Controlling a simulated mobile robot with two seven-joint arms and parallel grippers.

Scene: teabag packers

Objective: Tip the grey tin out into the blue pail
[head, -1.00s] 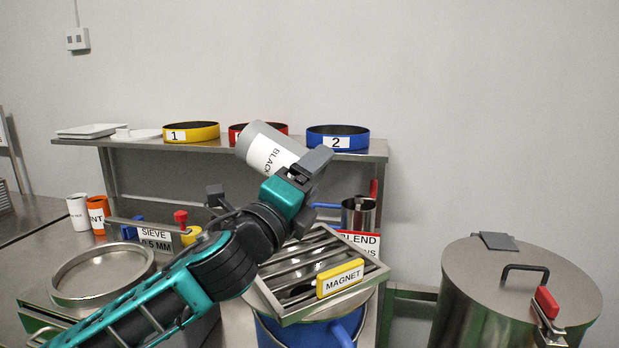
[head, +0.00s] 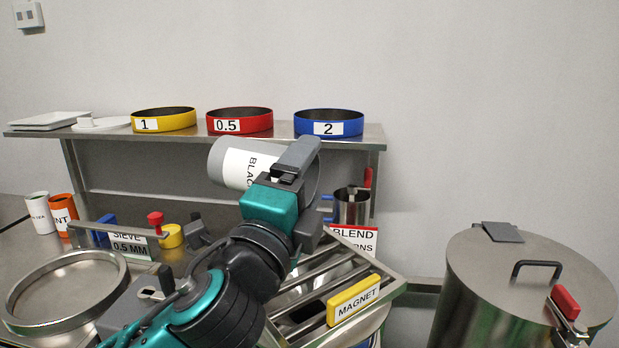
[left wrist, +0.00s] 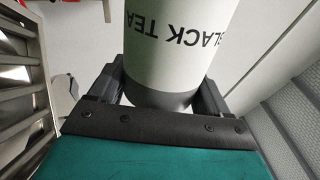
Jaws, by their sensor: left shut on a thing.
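The grey tin (head: 236,168), with a white BLACK TEA label, is in my left gripper (head: 297,163). It lies well over on its side, above the slotted magnet grate. In the left wrist view the tin (left wrist: 180,45) sits between the two fingers, which are shut on it. I cannot see into the tin, and no tea is seen falling. The blue pail (head: 376,341) shows only as a sliver at the bottom edge, under the grate; the rest is hidden by the grate and my arm. My right gripper is not in view.
The magnet grate (head: 398,283) has a yellow MAGNET block (head: 353,299). Behind, a shelf (head: 375,137) holds yellow, red and blue rings. A steel drum (head: 480,300) stands at right, a round sieve pan (head: 20,315) at left. A steel cup (head: 352,208) stands behind the grate.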

